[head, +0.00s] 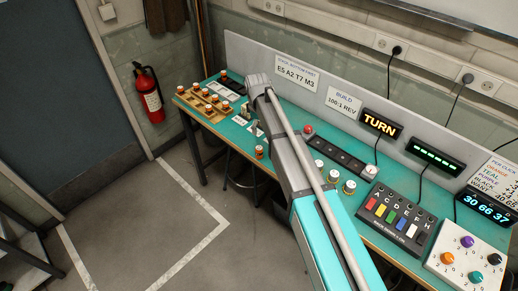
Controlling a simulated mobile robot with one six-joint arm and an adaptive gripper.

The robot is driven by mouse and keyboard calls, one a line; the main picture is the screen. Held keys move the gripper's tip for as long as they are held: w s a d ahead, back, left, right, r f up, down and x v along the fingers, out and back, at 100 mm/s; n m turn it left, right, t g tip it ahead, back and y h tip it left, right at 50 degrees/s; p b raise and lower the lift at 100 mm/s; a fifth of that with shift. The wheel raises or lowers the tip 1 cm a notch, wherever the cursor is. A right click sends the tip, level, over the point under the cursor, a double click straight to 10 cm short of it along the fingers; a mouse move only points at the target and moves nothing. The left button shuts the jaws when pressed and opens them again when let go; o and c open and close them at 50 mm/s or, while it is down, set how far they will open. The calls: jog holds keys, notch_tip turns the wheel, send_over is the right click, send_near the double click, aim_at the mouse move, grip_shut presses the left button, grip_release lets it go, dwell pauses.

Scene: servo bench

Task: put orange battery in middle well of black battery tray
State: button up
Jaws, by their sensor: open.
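My arm reaches across the bench from the lower right, and my gripper (256,130) hangs near the bench's front edge, small and partly hidden by my arm. Its jaws are open, and I see nothing held between them. A small orange-and-white cylinder (259,152), perhaps the orange battery, stands just below it in the picture, near the front edge. I cannot tell whether they touch. A dark tray-like block (231,84) lies at the bench's far left end and may be the black battery tray. Its wells are too small to make out.
A wooden rack (204,103) with several orange-and-white cylinders stands at the left end. Right of my arm are a long black panel (336,157), several pale cylinders (333,176), a key box (394,216) and a knob panel (466,253). The back panel (300,83) bounds the bench.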

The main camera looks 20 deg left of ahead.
aim_at(259, 148)
jog(key=shift+w+r+n, duration=0.1)
jog(key=shift+r+n, duration=0.25)
jog(key=shift+n, duration=0.15)
jog(key=shift+f, duration=0.15)
notch_tip(259, 148, down, 8)
jog(key=b, duration=0.8)
jog(key=shift+f, duration=0.2)
jog(key=shift+f, duration=0.1)
jog(key=shift+s+f+b, duration=0.2)
jog(key=shift+f+b, duration=2.3)
jog(key=shift+b, duration=0.3)
grip_shut()
